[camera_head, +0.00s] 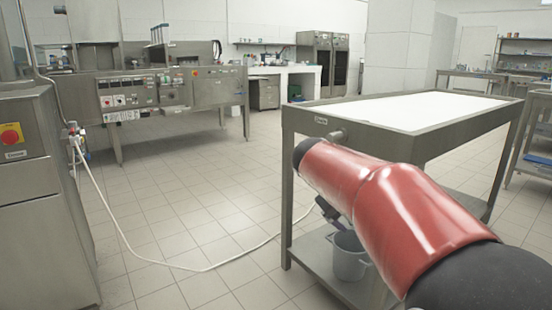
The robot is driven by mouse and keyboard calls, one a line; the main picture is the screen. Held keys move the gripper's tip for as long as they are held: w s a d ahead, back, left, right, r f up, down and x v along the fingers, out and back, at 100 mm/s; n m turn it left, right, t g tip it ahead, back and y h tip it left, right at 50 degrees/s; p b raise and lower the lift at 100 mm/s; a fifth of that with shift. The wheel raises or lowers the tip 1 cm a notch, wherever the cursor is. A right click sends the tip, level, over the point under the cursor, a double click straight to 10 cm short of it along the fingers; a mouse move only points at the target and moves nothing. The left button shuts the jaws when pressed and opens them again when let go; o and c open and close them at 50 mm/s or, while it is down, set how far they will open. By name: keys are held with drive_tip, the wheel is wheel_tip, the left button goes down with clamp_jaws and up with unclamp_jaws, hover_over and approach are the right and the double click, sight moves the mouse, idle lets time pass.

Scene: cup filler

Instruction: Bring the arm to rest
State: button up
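My arm shows as a thick red link with black joints, reaching from the lower right corner toward the middle of the head camera view. It passes in front of the metal table (402,132) with the white top. A small dark part shows below the red link, above a grey bucket; I cannot tell if it belongs to my gripper. The fingertips of my gripper are not visible.
The grey bucket (350,258) stands on the table's lower shelf. A pale hose (133,252) runs across the floor from the steel cabinet (40,200) at left. A control-panel machine (150,92) stands behind. The tiled floor between is clear apart from the hose.

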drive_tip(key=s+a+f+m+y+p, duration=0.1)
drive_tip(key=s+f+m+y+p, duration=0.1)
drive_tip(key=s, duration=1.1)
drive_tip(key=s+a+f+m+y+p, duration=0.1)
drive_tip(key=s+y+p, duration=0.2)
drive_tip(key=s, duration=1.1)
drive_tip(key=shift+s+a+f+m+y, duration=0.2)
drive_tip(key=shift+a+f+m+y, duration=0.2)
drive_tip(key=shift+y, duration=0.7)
